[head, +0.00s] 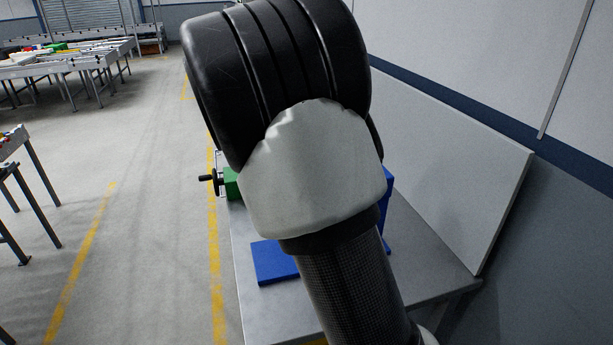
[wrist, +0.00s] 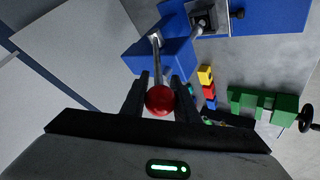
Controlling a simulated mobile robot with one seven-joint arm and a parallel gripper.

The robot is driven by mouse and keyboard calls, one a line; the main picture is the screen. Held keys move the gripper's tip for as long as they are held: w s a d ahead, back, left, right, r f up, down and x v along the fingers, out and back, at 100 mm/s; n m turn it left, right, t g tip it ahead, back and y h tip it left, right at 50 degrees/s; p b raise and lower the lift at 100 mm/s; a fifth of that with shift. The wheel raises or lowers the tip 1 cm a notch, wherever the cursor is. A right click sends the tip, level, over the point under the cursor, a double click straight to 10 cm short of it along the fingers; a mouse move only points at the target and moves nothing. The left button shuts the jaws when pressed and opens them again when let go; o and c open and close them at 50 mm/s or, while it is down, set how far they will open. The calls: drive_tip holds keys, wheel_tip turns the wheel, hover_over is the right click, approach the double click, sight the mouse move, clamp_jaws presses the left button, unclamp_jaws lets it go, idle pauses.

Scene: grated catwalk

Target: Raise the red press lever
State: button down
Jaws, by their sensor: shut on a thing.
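The red ball knob (wrist: 159,100) of the press lever sits between the two fingers of my gripper (wrist: 160,92) in the wrist view, and the gripper is shut on it. A thin metal lever rod (wrist: 157,58) runs from the knob up to the blue press (wrist: 160,50). In the head view my own arm covers the gripper, the knob and the lever. Only a blue base plate (head: 273,262) and a sliver of the blue upright (head: 388,200) show around the arm.
A green vise (wrist: 262,103) with a black crank handle stands on the grey table (head: 260,315). Several coloured blocks (wrist: 206,85) lie near the press in the wrist view. A white panel (head: 455,160) stands behind the table. Conveyor tables (head: 75,62) stand far left.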

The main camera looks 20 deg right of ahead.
drive_tip(key=shift+y, duration=0.5)
drive_tip(key=shift+s+d+r+b, duration=0.15)
drive_tip(key=shift+d+r, duration=0.25)
drive_tip(key=shift+d, duration=0.4)
drive_tip(key=shift+w+d+r+b, duration=0.15)
drive_tip(key=shift+d+r, duration=0.25)
drive_tip(key=shift+d, duration=0.4)
drive_tip(key=shift+s+d+r+b, duration=0.15)
drive_tip(key=shift+d+r, duration=0.25)
drive_tip(key=shift+d, duration=0.4)
drive_tip(key=c, duration=1.4)
unclamp_jaws()
drive_tip(key=shift+d, duration=0.1)
drive_tip(key=shift+a, duration=0.2)
